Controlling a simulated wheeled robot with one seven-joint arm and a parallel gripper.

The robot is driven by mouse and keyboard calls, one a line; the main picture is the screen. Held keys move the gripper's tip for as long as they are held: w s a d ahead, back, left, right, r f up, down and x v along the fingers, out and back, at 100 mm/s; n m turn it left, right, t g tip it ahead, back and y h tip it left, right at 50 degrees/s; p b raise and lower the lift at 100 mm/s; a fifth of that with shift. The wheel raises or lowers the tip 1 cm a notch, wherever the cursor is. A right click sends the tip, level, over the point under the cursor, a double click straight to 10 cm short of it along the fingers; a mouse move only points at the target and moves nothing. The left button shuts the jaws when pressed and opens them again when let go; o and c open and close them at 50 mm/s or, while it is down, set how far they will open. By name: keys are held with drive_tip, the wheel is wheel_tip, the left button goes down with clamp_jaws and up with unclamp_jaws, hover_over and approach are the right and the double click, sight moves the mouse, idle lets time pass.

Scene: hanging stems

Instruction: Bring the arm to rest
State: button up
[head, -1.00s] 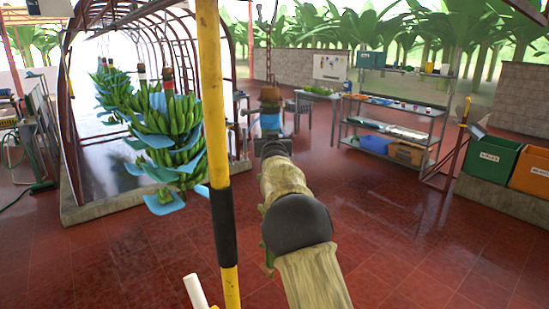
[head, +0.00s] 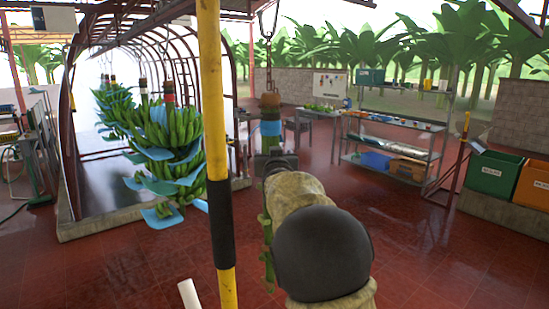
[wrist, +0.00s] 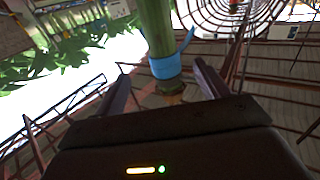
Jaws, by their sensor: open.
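A green stem hangs from a chain ahead, with a brown top (head: 269,101) and a blue band (head: 271,128). Its lower green part (head: 266,235) shows left of my arm, which hides the rest. In the wrist view the green stem (wrist: 156,25) and its blue band (wrist: 166,66) appear between the finger lines. My gripper (wrist: 161,73) is open, its two fingers spread apart. I cannot tell whether the stem lies between the fingers or beyond them. In the head view my gripper (head: 275,163) is small and dark, close to the stem below the band.
A yellow and black post (head: 215,110) stands close, left of my arm. Banana bunches (head: 170,150) with blue sheets hang at left by an arched frame. A shelf rack (head: 400,140), a green crate (head: 493,174) and an orange crate (head: 533,186) stand right. Red floor between is clear.

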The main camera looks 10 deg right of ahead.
drive_tip(key=s+d+f+g, duration=0.3)
drive_tip(key=s+f+g, duration=0.1)
drive_tip(key=s+f, duration=0.4)
drive_tip(key=s+d+f+g, duration=0.2)
drive_tip(key=s+f+g, duration=0.2)
drive_tip(key=s+f, duration=0.5)
drive_tip(key=s+f+g, duration=0.2)
drive_tip(key=s+f, duration=0.3)
drive_tip(key=s, duration=0.3)
drive_tip(key=s+f+g, duration=0.3)
drive_tip(key=s+f, duration=0.2)
drive_tip(key=s, duration=0.3)
drive_tip(key=s+f+g+y, duration=0.1)
drive_tip(key=s+f+g, duration=0.1)
drive_tip(key=s+f, duration=0.3)
drive_tip(key=s, duration=0.3)
drive_tip(key=shift+d+n, duration=0.3)
drive_tip(key=shift+d, duration=0.1)
drive_tip(key=shift+r, duration=0.1)
